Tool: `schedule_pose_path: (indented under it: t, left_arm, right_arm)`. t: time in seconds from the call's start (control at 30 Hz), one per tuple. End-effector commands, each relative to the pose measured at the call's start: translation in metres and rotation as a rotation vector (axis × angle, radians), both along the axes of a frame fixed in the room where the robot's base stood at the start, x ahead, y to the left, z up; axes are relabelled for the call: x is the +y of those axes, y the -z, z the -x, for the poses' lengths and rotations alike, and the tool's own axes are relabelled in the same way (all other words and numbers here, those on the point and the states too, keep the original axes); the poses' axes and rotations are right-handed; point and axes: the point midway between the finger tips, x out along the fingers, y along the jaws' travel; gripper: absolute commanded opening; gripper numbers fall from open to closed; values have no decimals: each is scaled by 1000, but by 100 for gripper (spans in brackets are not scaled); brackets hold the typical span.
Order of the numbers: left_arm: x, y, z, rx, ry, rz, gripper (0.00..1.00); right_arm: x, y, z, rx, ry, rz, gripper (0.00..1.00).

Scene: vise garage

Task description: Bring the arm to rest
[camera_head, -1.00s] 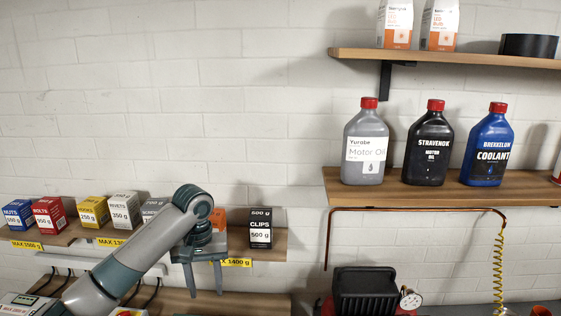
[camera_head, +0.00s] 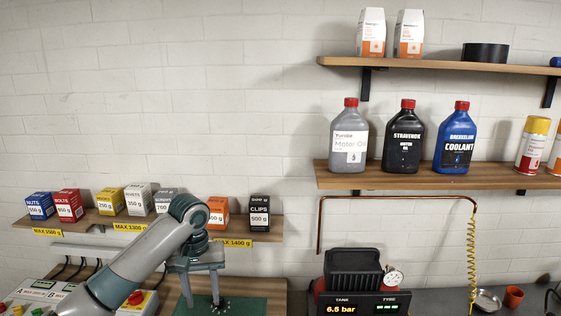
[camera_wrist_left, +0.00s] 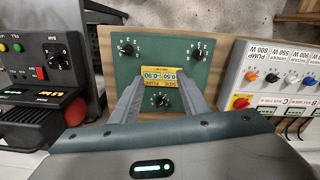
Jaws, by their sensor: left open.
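My left arm (camera_head: 150,262) comes in from the lower left of the head view. Its left gripper (camera_head: 202,300) points down, open and empty, over a green panel (camera_head: 250,306) at the bottom. In the left wrist view the two fingers of the left gripper (camera_wrist_left: 160,92) stand apart. Between and beyond them is the green panel (camera_wrist_left: 138,68) with black knobs and a yellow label (camera_wrist_left: 160,77). I cannot tell how far the fingertips are from the panel. The right gripper is in neither view.
A low shelf (camera_head: 100,222) with several small boxes runs behind my left arm. Two shelves at the right hold bottles (camera_head: 404,140), cans and bulb boxes. A black compressor (camera_head: 353,272) with a pressure display stands right of the gripper. A grey control box (camera_wrist_left: 275,75) also shows.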

Motion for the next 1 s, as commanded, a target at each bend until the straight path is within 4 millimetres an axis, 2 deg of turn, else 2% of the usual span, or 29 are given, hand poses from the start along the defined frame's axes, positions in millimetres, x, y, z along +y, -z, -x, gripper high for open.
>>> schedule_pose_path:
  t: [0.13,0.33,0.57,0.77,1.0]
  left_arm:
    - [-6,12,5,-3,21,10,41]
    - [-14,29,14,-10,57,25,41]
    - [-29,63,33,-26,119,56,41]
    - [-48,105,64,-51,193,102,41]
    - [-69,159,119,-111,282,168,41]
  right_arm:
    - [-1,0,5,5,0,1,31]
    - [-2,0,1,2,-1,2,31]
    - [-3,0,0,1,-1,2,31]
    - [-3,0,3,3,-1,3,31]
    - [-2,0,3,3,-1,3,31]
